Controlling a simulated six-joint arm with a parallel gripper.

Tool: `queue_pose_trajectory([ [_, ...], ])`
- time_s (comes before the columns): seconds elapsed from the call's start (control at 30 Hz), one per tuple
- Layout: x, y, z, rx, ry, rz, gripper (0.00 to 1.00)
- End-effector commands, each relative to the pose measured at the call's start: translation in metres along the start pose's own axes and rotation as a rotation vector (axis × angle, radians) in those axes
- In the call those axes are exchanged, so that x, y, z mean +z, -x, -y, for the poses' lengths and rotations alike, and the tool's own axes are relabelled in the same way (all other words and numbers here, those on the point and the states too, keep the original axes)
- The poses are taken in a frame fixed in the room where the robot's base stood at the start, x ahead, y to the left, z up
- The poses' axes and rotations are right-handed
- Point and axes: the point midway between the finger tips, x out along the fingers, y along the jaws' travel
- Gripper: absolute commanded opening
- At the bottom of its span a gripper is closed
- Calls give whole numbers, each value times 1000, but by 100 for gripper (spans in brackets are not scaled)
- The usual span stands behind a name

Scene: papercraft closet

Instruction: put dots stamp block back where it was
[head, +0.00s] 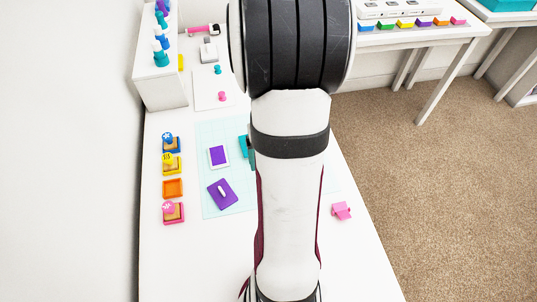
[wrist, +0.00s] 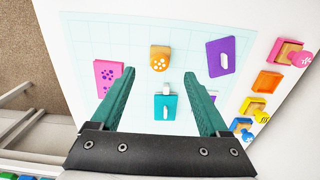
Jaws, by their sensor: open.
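The dots stamp block (wrist: 160,58), orange with dots on its face, lies on the pale gridded mat (wrist: 140,35) in the wrist view. In the head view it is hidden behind my arm. My gripper (wrist: 160,85) is open and empty. Its two teal fingers reach over the mat, with the block ahead of them, around the middle of the gap. An orange tray (head: 173,188) stands empty in the stamp column at the left of the head view. It also shows at the right in the wrist view (wrist: 267,82).
A teal piece with a white handle (wrist: 165,103) lies between the fingers. A pink piece with purple dots (wrist: 107,75) is left of the block, a purple piece (wrist: 222,57) right. Pink (head: 173,212), yellow (head: 172,163) and blue (head: 171,143) stamps flank the empty tray.

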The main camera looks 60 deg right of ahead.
Motion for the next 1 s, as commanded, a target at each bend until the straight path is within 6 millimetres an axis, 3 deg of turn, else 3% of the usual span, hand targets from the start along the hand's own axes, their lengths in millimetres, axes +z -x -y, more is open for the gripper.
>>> queue_pose_trajectory([
  [0.1, 0, 14, 0, 0, 0, -1, 79],
  [0.27, 1, 19, 1, -1, 1, 0, 79],
  [0.37, 11, 35, 31, -10, 34, -2, 79],
  [0.47, 56, 69, 98, -41, 114, 6, 79],
  [0.53, 106, 89, 136, -67, 173, 26, 79],
  [0.6, 157, 102, 157, -91, 228, 53, 79],
  [0.7, 210, 110, 164, -111, 283, 92, 79],
  [0.8, 232, 112, 162, -117, 302, 113, 79],
  [1.0, 233, 112, 162, -117, 301, 117, 79],
])
